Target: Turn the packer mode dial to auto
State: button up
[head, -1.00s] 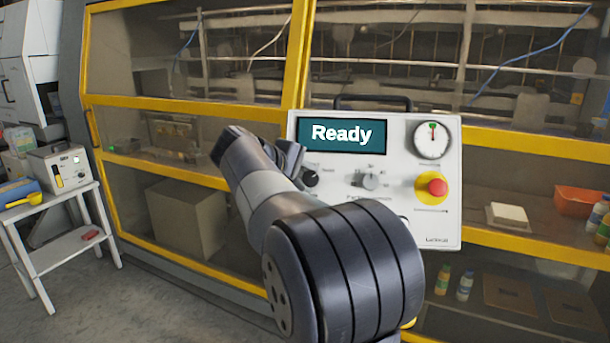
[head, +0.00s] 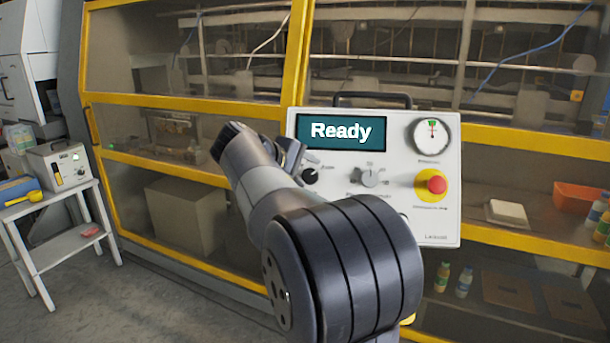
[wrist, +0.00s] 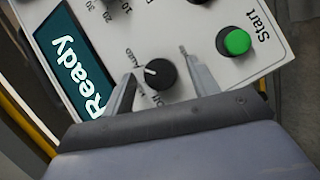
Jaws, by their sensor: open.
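The packer's control panel (head: 410,222) is a white box with a teal screen (head: 340,132) reading "Ready". A black round dial (head: 310,176) sits below the screen's left part. In the wrist view the black dial (wrist: 160,75) has a white pointer mark aimed toward the upper left of the picture, near a label that looks like "HAND"; the other label by it is partly hidden. My gripper (wrist: 157,62) is open, with one finger on each side of the dial; I cannot tell if either touches it. In the head view my gripper (head: 291,155) is just left of the dial.
A grey knob (head: 370,177), a red stop button (head: 437,185) on yellow and a gauge (head: 432,136) are on the panel. A green Start button (wrist: 238,41) is close to the right finger. A side table (head: 72,240) stands at the left, with free floor before it.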

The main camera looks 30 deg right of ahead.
jog(key=shift+a, duration=0.1)
jog(key=b+v, duration=0.1)
jog(key=v, duration=0.9)
jog(key=shift+a+r, duration=0.2)
jog(key=shift+a, duration=0.05)
jog(key=shift+s, duration=0.1)
jog(key=p+x, duration=0.1)
jog(key=x, duration=1)
